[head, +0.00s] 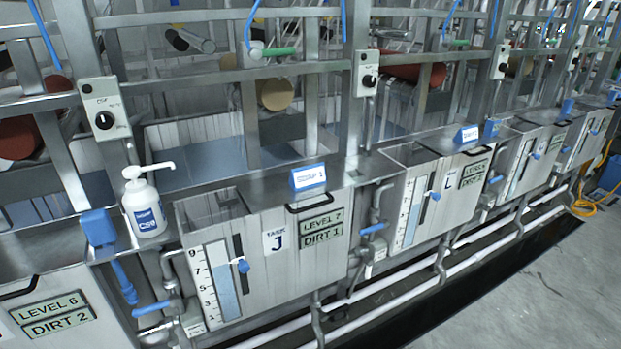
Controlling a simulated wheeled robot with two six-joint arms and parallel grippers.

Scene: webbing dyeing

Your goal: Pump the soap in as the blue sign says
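A white soap pump bottle (144,209) with a blue label stands upright on the metal ledge at the left, its nozzle pointing right. A blue sign (308,178) stands on the ledge above tank J; its small print is too small to read. Tank J (260,300) has plates reading LEVEL 7 and DIRT 1, and a level gauge (219,279) with a blue handle. The tank's open top (212,206) lies just right of the bottle. Neither of my grippers is in view.
Another blue sign (466,135) stands farther right above tank L (430,212). A blue block (98,228) sits left of the bottle. Metal frame posts, control boxes (105,110) and rollers rise behind the ledge. Pipes run below; the grey floor (540,300) at right is mostly clear.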

